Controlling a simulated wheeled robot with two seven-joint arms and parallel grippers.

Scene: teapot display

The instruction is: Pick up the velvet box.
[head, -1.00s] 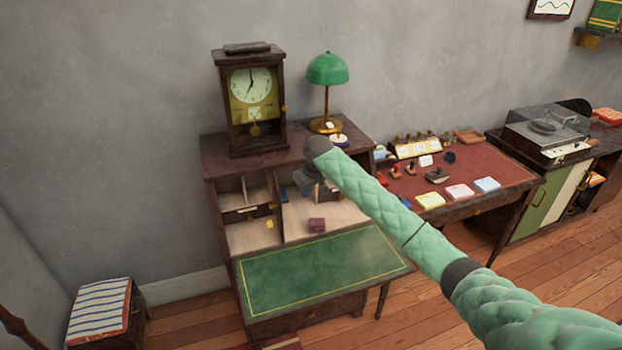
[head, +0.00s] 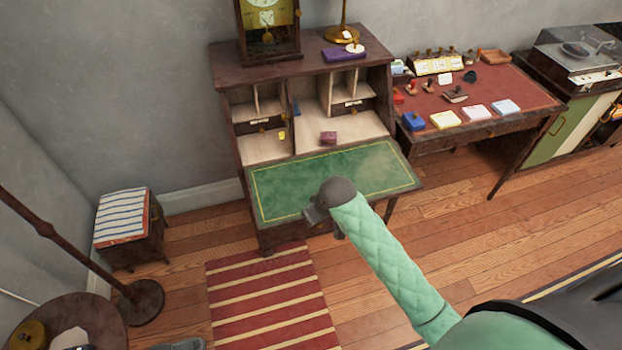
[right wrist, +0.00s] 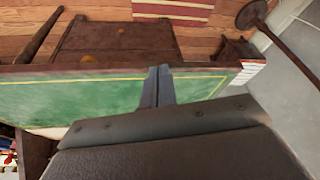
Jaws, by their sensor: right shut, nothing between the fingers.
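A small maroon box (head: 328,138) sits in the open desk, at the back of the green writing surface (head: 290,172). A flat purple box (head: 344,54) lies on the desk top beside the lamp base. I cannot tell for sure which of them is velvet. My right gripper (head: 312,214) is shut and empty, near the front edge of the green surface and well apart from both boxes. In the right wrist view its shut fingers (right wrist: 157,87) show against the green surface, and neither box is seen there. My left gripper is not in view.
The desk's clock (head: 268,28) and brass lamp (head: 342,34) stand on its top. A red-topped table (head: 440,90) with stamps and pads is at the right. A striped rug (head: 265,300) lies in front. The green surface is clear.

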